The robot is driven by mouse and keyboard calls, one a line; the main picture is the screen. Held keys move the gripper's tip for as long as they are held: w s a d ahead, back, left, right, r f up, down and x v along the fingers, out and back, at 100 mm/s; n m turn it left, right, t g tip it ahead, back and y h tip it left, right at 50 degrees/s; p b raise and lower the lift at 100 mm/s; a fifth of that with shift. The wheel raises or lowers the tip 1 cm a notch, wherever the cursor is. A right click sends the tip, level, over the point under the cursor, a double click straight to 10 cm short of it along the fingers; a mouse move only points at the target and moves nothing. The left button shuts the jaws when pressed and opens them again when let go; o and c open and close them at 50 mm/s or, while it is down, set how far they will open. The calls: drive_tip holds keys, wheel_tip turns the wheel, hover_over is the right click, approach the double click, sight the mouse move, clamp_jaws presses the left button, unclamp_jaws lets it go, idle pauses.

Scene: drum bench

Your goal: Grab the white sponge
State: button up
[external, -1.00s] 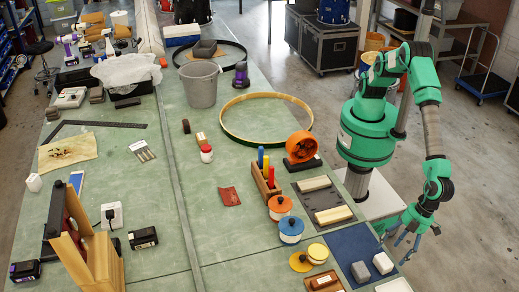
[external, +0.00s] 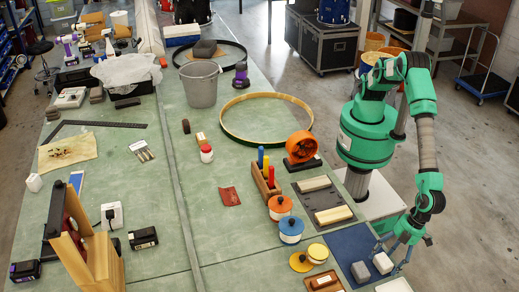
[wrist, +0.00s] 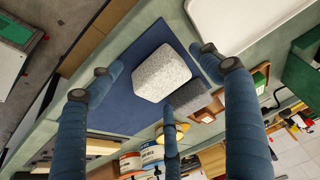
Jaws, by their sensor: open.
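The white sponge (external: 382,263) is a pale block lying on a blue mat (external: 345,244) at the bench's near right corner. In the wrist view the white sponge (wrist: 160,73) looks speckled and lies between my spread fingers. My gripper (external: 391,254) is open and empty, with its blue fingers around and just over the sponge; whether any finger touches it I cannot tell. In the wrist view my gripper (wrist: 168,78) has one finger on each side and a third below.
A darker grey block (external: 360,271) lies on the mat just left of the sponge. A wooden tray (external: 323,282) and lidded yellow, blue and orange pots stand further left. A white tray (wrist: 235,20) is close by in the wrist view. The bench's edge is on the right.

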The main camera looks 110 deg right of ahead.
drive_tip(key=shift+c, duration=0.5)
drive_tip(key=c, duration=0.9)
